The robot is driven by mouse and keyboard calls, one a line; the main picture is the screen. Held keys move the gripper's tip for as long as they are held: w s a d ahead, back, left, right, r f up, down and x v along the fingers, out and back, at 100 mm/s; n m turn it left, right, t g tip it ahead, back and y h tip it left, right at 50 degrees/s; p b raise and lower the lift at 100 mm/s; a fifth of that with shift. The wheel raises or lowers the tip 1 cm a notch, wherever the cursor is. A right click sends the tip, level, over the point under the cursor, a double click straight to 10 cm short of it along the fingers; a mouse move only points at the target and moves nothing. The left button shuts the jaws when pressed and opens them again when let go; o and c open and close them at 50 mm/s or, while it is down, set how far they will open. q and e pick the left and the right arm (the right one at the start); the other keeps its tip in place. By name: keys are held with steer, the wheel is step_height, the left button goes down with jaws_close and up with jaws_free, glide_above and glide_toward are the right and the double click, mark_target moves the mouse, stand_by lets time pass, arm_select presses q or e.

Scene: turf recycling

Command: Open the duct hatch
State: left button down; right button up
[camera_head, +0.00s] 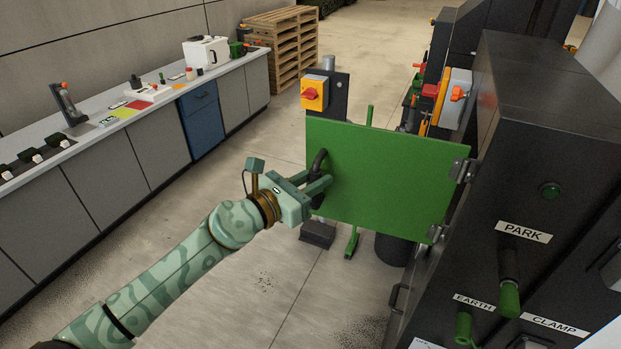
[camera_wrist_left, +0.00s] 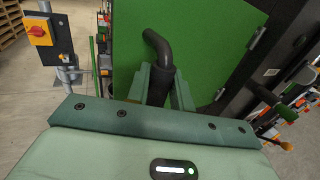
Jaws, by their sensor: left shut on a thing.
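The duct hatch (camera_head: 390,178) is a flat green panel hinged at its right edge to the black machine (camera_head: 530,120). It stands swung out from the machine in the head view and fills the upper middle of the left wrist view (camera_wrist_left: 200,40). Its curved black handle (camera_head: 318,165) is at its left edge. My left gripper (camera_head: 318,186) is shut on this handle, and the wrist view shows the handle (camera_wrist_left: 157,48) rising from between the fingers (camera_wrist_left: 160,88). My right gripper is in neither view.
A grey-fronted counter (camera_head: 100,160) with small items runs along the left. Wooden pallets (camera_head: 283,45) are stacked behind it. A post with a yellow and red switch (camera_head: 314,93) stands behind the hatch. Green knobs labelled PARK and EARTH are on the machine at right.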

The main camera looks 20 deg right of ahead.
arm_select(q)
steer(key=c, duration=1.5)
jaws_free()
steer(key=shift+s+d, duration=0.1)
steer(key=shift+s, duration=0.05)
steer(key=shift+o, duration=1.1)
steer(key=shift+s+a, duration=0.1)
steer(key=shift+a, duration=0.25)
steer(key=v, duration=1.5)
steer(key=shift+s+a, duration=0.2)
steer(key=shift+s, duration=0.05)
